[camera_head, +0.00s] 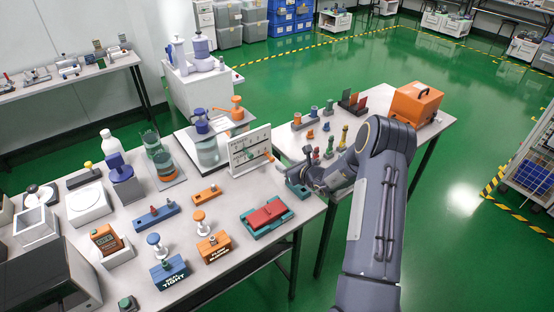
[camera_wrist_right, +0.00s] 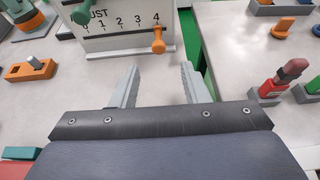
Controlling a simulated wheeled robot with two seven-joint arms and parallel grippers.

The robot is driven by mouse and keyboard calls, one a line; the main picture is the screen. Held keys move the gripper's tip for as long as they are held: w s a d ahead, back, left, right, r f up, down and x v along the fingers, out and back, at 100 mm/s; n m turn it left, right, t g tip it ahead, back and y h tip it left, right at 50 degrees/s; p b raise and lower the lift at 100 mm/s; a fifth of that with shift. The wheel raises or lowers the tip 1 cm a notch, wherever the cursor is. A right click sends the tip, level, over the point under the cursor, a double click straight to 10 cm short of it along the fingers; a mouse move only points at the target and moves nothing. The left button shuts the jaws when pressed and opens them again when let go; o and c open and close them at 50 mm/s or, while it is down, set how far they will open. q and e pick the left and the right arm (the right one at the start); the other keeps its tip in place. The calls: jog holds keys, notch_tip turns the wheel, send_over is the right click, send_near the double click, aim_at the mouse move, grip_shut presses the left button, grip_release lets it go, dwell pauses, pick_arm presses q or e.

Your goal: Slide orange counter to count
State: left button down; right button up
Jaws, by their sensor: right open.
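A white upright panel (camera_head: 250,148) stands near the right edge of the left table. In the right wrist view, the panel (camera_wrist_right: 122,42) carries a scale reading 1, 2, 3, 4 and part of a word ending in "UST". An orange counter (camera_wrist_right: 158,40) hangs at the right end, just below the 4. My left gripper is not in view.
An orange-based block (camera_wrist_right: 30,70) lies left of the panel; a red tray device (camera_head: 267,214) sits nearer. A gap separates the two tables.

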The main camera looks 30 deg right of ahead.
aim_at(273, 160)
jog(key=p+x, duration=0.1)
jog(key=x, duration=0.6)
jog(key=shift+w+a, duration=0.1)
jog(key=shift+w, duration=0.15)
grip_shut()
